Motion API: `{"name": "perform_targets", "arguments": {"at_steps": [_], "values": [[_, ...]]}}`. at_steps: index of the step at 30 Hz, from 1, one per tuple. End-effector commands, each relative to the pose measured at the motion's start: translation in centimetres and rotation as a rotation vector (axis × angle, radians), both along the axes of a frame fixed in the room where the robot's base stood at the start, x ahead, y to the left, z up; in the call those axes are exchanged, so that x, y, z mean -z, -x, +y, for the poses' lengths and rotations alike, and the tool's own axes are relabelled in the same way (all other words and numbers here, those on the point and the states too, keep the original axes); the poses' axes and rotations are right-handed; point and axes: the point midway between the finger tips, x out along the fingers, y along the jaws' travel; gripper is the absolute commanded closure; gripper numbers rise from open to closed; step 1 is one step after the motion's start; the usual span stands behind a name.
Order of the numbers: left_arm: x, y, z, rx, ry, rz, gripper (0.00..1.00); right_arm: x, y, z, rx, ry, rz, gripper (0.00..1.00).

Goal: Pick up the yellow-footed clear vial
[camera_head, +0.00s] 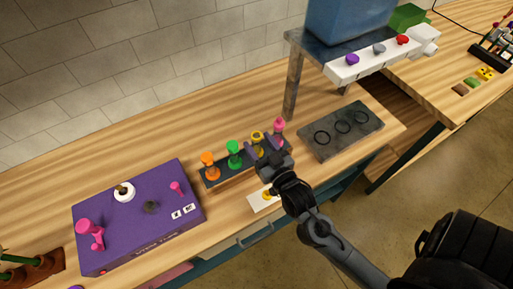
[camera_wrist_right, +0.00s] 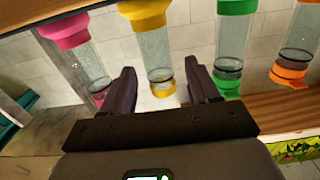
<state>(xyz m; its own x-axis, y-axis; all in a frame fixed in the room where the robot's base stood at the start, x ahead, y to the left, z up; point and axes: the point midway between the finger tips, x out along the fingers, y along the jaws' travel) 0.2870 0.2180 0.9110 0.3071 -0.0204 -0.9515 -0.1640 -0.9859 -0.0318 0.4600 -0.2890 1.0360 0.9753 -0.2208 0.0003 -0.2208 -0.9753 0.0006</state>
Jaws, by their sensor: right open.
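The yellow-footed clear vial (camera_head: 257,137) stands in a dark rack (camera_head: 212,181) between a green vial (camera_head: 234,150) and a pink vial (camera_head: 279,127). An orange vial (camera_head: 209,163) stands at the rack's left end. My right gripper (camera_head: 263,148) is open at the yellow vial, partly hiding it in the head view. In the right wrist view the yellow vial (camera_wrist_right: 154,50) shows between the two spread fingers of the gripper (camera_wrist_right: 162,82), with visible gaps on both sides. Its clear body has a yellow end and a yellow ring. My left gripper is not in view.
A purple box (camera_head: 130,235) with pink pieces lies left of the rack. A dark plate with rings (camera_head: 340,130) lies to the right, near a raised metal shelf (camera_head: 292,85). A white card (camera_head: 262,201) lies in front. Neighbouring vials stand close by.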

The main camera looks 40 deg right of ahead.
Motion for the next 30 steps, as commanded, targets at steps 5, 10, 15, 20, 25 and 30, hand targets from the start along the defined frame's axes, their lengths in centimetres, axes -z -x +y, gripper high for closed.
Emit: {"name": "perform_targets", "arguments": {"at_steps": [5, 10, 15, 20, 25, 30], "values": [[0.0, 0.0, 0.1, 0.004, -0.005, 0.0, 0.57, 0.0, -1.7, -0.4, 0.0, 0.0, -0.001, 0.4], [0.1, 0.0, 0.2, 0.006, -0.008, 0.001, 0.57, 0.0, -2.0, -0.5, 0.0, 0.0, 0.001, 0.4], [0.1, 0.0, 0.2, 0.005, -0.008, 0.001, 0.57, 0.0, -2.0, -0.5, 0.0, 0.0, 0.001, 0.44], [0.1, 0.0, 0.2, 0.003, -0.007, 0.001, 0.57, 0.0, -2.0, -0.5, 0.0, 0.0, 0.001, 0.69], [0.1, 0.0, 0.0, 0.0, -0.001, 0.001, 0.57, 0.0, -1.9, -0.5, 0.0, 0.0, 0.001, 0.95], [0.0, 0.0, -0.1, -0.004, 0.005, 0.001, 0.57, -0.1, -2.0, -0.5, 0.0, 0.0, -0.003, 1.0]]}}
